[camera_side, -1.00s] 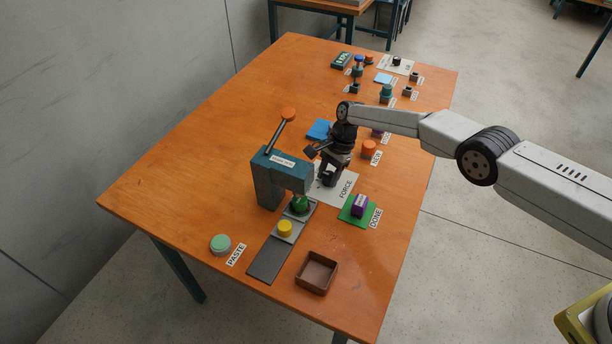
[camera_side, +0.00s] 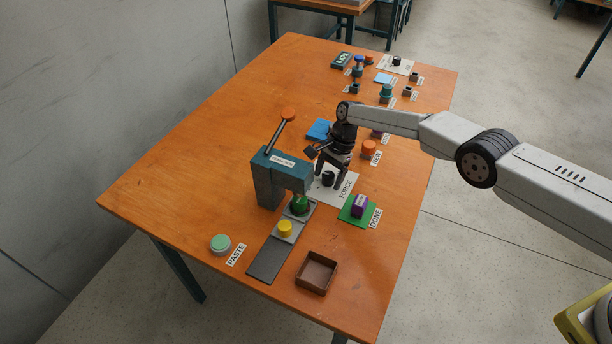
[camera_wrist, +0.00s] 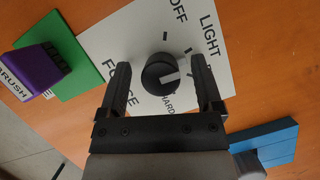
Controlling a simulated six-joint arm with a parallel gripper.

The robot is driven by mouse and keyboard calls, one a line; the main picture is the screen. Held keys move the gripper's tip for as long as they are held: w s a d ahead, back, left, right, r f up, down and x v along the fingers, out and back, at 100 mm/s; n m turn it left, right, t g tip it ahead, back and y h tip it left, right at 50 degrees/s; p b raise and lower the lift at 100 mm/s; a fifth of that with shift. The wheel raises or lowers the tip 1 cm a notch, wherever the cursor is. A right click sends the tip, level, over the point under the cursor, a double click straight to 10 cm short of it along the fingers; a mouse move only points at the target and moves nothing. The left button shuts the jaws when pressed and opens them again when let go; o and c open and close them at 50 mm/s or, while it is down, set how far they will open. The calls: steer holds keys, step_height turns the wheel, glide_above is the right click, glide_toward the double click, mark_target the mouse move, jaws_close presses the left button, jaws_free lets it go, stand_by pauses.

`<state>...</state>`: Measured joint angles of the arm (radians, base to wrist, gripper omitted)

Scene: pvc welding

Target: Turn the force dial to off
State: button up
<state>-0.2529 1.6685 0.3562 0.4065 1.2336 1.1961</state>
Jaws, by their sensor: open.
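The black force dial (camera_side: 328,179) sits on a white plate (camera_side: 345,196) marked FORCE, right of the teal press. In the wrist view the dial (camera_wrist: 158,70) has a white pointer mark facing right. The plate (camera_wrist: 105,38) reads OFF at the top, LIGHT at upper right and HARD below the dial. The pointer is turned away from OFF; its exact tick is hard to tell. My gripper (camera_wrist: 160,65) is open, one finger on each side of the dial with gaps showing. In the side view my gripper (camera_side: 331,174) is just above the dial.
The teal press (camera_side: 268,180) with its orange-tipped lever stands close left. A blue block (camera_side: 319,130) lies behind.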

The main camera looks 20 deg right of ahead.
steer(key=shift+r, duration=0.1)
steer(key=v, duration=0.7)
steer(key=shift+d+r, duration=0.15)
steer(key=shift+r, duration=0.1)
stand_by(0.4)
